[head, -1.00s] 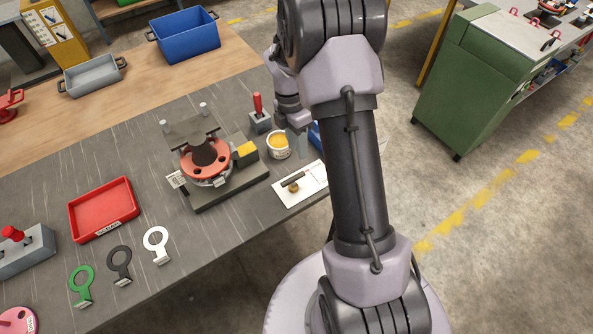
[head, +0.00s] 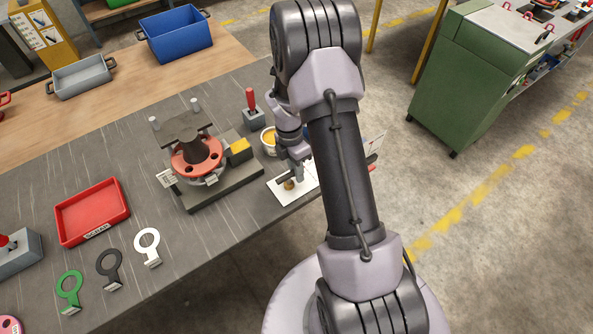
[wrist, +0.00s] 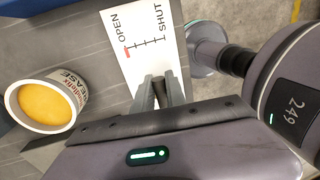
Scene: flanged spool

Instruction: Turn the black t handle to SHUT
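The black T handle (head: 284,180) with its brass hub (head: 289,185) sits on a white plate (head: 281,196) at the table's front right edge. In the wrist view the plate (wrist: 143,20) shows the words OPEN and SHUT along a scale, with a red mark at the OPEN end. My gripper (head: 298,178) points down over the plate, right beside the handle in the picture. In the wrist view its fingers (wrist: 160,84) lie over the plate and hide the handle. I cannot tell whether they touch it or how far apart they are.
A grease tub (wrist: 47,101) stands close to my gripper; it also shows in the head view (head: 267,138). Left of the plate is the spool fixture (head: 197,158) with its red flange. A red-handled block (head: 252,110) stands behind. A red tray (head: 92,212) lies farther left.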

